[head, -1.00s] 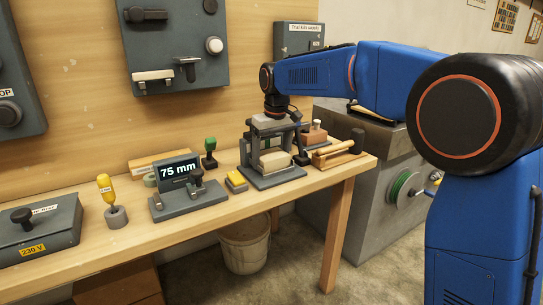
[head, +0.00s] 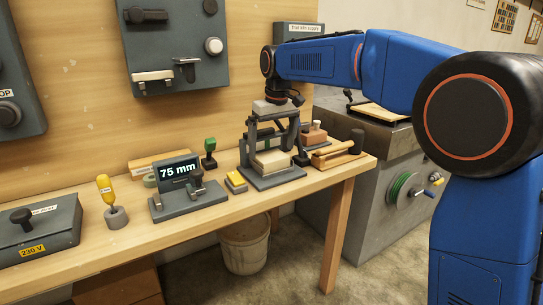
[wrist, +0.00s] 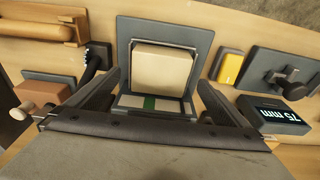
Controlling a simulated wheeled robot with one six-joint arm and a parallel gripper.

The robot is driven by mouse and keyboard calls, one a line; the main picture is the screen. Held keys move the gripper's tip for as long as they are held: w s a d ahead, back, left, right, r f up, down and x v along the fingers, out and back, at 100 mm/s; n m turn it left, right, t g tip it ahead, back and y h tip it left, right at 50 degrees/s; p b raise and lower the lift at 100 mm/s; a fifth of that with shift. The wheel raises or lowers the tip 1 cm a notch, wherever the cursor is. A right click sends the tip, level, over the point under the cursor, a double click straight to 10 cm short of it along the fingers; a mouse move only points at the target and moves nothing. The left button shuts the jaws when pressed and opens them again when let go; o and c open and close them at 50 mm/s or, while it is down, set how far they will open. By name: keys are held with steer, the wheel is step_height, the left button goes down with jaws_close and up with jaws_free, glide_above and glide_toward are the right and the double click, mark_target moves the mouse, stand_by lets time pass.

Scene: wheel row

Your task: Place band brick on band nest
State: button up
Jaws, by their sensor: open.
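A cream block, which I take for the band brick (head: 271,160), rests on a dark grey plate, which I take for the band nest (head: 279,182). In the wrist view the brick (wrist: 161,71) lies within a thin frame on the plate (wrist: 166,27), roughly square to it. A pale strip with a green middle (wrist: 150,103) shows along its near edge. My gripper (head: 273,145) is open above it, with one finger to either side and gaps to the brick. In the wrist view the fingers (wrist: 161,82) are spread wider than the brick. Its underside is hidden.
A yellow block (head: 236,182) and a display reading 75 mm (head: 178,170) stand to the left. A brown block (head: 313,138) and a wooden-handled tool (head: 338,152) are close on the right. The table's front edge is near the plate.

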mark_target(275, 159)
step_height(275, 159, up, 12)
steer(key=s+d, duration=0.1)
steer(key=s+d+f+m, duration=0.1)
steer(key=s+d+m, duration=0.1)
steer(key=s+d, duration=0.7)
steer(key=s+d+f+m+t, duration=0.1)
steer(key=s+d+f, duration=0.4)
steer(key=s+d, duration=0.45)
steer(key=s+d+f+m+t, duration=0.1)
steer(key=s+d+f+m, duration=0.1)
steer(key=s+d+f, duration=0.4)
steer(key=s+d+f+m+t+h, duration=0.1)
steer(key=s+d+f, duration=0.5)
steer(key=s+f, duration=0.7)
steer(key=shift+s+d+f+m, duration=0.3)
steer(key=shift+f+m, duration=0.1)
steer(key=shift+f, duration=0.35)
